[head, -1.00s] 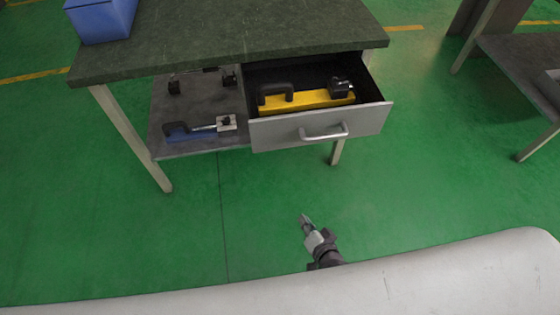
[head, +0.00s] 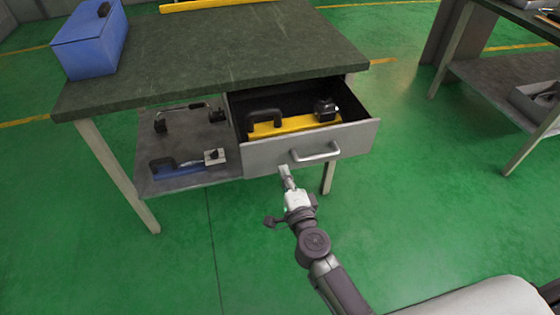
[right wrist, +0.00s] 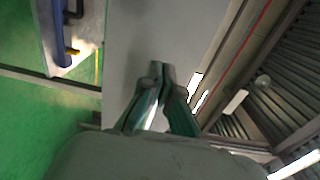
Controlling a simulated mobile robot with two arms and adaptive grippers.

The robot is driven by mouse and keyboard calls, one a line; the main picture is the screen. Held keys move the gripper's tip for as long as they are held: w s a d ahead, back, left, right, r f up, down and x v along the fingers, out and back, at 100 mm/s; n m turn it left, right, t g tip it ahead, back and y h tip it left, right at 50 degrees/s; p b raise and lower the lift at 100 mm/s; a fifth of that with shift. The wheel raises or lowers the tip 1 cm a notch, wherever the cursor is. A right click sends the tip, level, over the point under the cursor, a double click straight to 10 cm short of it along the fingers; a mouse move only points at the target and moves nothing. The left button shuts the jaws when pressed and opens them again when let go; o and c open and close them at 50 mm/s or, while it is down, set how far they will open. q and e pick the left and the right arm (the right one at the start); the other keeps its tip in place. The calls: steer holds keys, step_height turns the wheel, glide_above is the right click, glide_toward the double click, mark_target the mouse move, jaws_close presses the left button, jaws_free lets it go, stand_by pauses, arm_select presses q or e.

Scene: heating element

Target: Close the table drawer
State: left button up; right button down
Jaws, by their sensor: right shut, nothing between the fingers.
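The table drawer (head: 268,157) is pulled open under the right part of the dark green tabletop (head: 215,50). Its grey front has a metal bar handle (head: 316,153). Inside lies a yellow tool (head: 290,125) with black handle parts. My right gripper (head: 284,172) is shut and empty, just in front of the drawer front, low and left of the handle. In the right wrist view the shut fingers (right wrist: 160,68) point at a plain grey surface, probably the drawer front; I cannot tell whether they touch it. My left gripper is not in view.
A blue box (head: 88,45) stands on the tabletop's left end. A lower shelf (head: 215,178) left of the drawer holds a blue clamp (head: 178,167) and another dark tool. Another table (head: 490,80) stands at the right. The green floor before the drawer is clear.

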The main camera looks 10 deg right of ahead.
mark_target(277, 155)
steer(key=w, duration=0.4)
steer(key=shift+w, duration=0.2)
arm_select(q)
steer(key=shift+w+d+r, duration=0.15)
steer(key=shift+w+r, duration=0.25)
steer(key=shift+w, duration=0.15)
arm_select(e)
steer(key=shift+w+a, duration=0.1)
